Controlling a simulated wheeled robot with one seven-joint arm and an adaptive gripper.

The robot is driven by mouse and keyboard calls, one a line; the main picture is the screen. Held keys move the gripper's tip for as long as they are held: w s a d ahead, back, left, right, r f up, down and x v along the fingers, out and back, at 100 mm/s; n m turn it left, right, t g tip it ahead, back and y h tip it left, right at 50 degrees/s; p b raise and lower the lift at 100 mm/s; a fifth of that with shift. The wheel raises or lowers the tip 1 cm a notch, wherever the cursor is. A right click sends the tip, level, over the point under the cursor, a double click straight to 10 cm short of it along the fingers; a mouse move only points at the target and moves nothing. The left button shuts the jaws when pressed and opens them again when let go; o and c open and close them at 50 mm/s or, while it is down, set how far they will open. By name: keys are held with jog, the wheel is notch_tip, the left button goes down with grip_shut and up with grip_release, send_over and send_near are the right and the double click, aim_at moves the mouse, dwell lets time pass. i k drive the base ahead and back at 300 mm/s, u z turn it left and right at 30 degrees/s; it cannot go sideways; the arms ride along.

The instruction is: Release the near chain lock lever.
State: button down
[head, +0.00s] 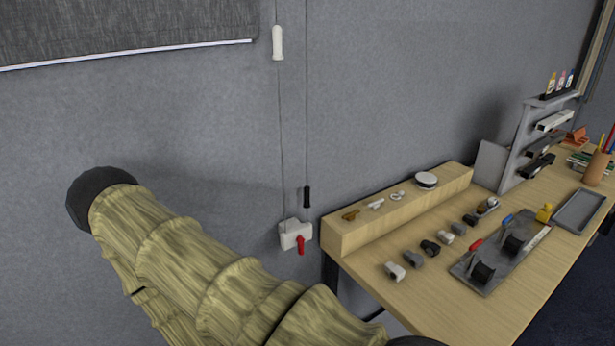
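A white chain lock box (290,230) is fixed low on the grey wall, just left of the table. Its red lever (301,244) points down from the front of the box. Two thin cords or chains run up the wall from the box. A black handle (307,198) is on the right one, just above the box. A white pull (278,43) hangs on the left one, near the top. Only this one lock shows. My arm crosses the lower left, in front of the wall, and covers none of the lever. My gripper is not in view.
A dark blind (120,30) hangs at upper left. The wooden table (385,310) stands right of the lock, with a raised block (350,232), several small fittings, a grey tray (475,278) and a grey rack (515,150). The wall around the lock is bare.

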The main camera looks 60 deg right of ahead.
aim_at(301, 240)
jog(key=k, duration=1)
jog(key=z, duration=1.4)
